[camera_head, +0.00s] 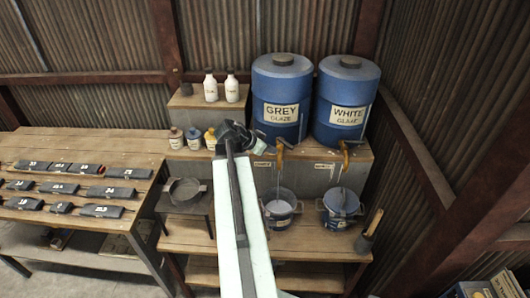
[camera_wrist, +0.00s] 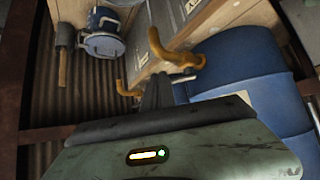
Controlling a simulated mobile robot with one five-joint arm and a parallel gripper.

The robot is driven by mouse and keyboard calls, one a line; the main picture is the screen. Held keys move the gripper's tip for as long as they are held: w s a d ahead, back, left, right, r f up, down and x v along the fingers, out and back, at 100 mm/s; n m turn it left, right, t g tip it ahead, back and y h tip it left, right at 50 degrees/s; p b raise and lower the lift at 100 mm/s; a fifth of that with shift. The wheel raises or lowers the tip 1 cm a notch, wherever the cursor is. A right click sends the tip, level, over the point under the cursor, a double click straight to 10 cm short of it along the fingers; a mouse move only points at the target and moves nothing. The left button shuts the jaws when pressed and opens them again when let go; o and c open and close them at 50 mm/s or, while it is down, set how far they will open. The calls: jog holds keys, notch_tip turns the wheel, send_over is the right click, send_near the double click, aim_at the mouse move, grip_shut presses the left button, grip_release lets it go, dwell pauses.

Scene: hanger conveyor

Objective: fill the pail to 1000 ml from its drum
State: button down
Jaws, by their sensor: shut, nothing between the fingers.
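The blue GREY GLAZE drum (camera_head: 281,88) and the blue WHITE GLAZE drum (camera_head: 346,92) stand side by side on a raised shelf. Each has an orange-brown tap, the grey one (camera_head: 280,148) and the white one (camera_head: 345,152). A blue pail (camera_head: 279,213) stands under the grey tap, with a thin pale line like a stream from tap to pail. Another blue pail (camera_head: 340,207) stands under the white tap. The fill levels cannot be read. My gripper (camera_wrist: 158,84) is shut and empty, close to the grey tap (camera_wrist: 172,50); contact cannot be told.
Three small bottles (camera_head: 193,138) and two white bottles (camera_head: 220,88) stand left of the drums. A dark pan (camera_head: 184,190) sits on a low stand. A brush (camera_head: 371,230) stands right of the pails. A wooden table (camera_head: 85,148) with several dark labelled pieces is at left.

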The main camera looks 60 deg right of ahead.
aim_at(285, 145)
jog(key=d, duration=0.1)
jog(key=s+d+f, duration=0.1)
jog(key=s+d, duration=0.1)
jog(key=d, duration=0.1)
jog(key=shift+f, duration=0.2)
jog(key=shift+s+d, duration=0.3)
jog(key=shift+d, duration=0.15)
